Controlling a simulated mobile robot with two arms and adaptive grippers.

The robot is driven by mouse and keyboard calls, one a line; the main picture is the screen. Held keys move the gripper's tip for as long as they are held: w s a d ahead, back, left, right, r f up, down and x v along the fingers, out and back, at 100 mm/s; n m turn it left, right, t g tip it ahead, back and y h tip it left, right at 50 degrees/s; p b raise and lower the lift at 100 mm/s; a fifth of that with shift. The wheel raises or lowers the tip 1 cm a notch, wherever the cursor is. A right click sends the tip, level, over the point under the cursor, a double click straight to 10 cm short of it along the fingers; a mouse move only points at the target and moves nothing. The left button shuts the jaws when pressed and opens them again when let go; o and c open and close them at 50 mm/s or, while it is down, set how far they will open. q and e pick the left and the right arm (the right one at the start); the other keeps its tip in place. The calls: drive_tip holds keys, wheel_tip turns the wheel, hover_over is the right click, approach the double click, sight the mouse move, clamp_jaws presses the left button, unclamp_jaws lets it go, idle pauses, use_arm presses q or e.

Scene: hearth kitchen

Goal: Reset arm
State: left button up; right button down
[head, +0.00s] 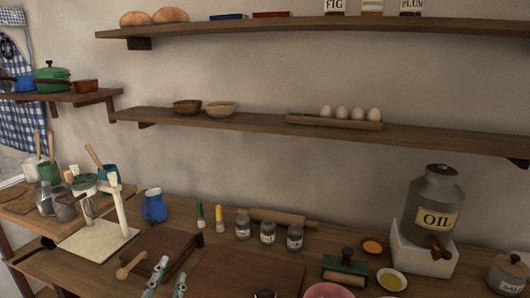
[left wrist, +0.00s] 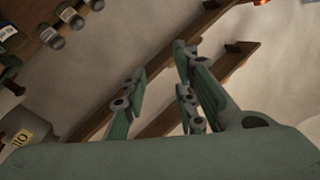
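My left gripper (head: 171,270) shows at the bottom edge of the head view, with its two green-grey fingers pointing up and apart. It is above the front of the wooden counter (head: 213,245), near a wooden spoon or mallet (head: 131,266). In the left wrist view the fingers (left wrist: 160,68) are spread with nothing between them. My right gripper does not show in either view.
A white stand (head: 120,213) and a blue jug (head: 154,206) are at the left. A long shelf (head: 240,121) crosses the wall above.

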use_arm(q)
drive_tip(key=s+a+f+n+g, duration=0.1)
drive_tip(key=s+f+g, duration=0.2)
drive_tip(key=f, duration=0.3)
drive_tip(key=s+a+f+n+g+y, duration=0.1)
drive_tip(key=s+a+f+g, duration=0.15)
drive_tip(key=f, duration=0.35)
drive_tip(key=s+a+f+n+g, duration=0.1)
drive_tip(key=s+f+g, duration=0.2)
drive_tip(key=f, duration=0.3)
drive_tip(key=s+d+f+g+h, duration=0.25)
drive_tip(key=s+f+g, duration=0.45)
drive_tip(key=s+f, duration=0.6)
drive_tip(key=s+f+g, duration=0.1)
drive_tip(key=s+f, duration=0.2)
drive_tip(key=f, duration=1.9)
drive_tip(key=s+a+f+g, duration=0.1)
drive_tip(key=s+a+f, duration=0.1)
drive_tip(key=s+f, duration=1.5)
drive_tip(key=shift+s+a, duration=0.25)
drive_tip(key=shift+w+y, duration=0.1)
drive_tip(key=shift+y, duration=0.15)
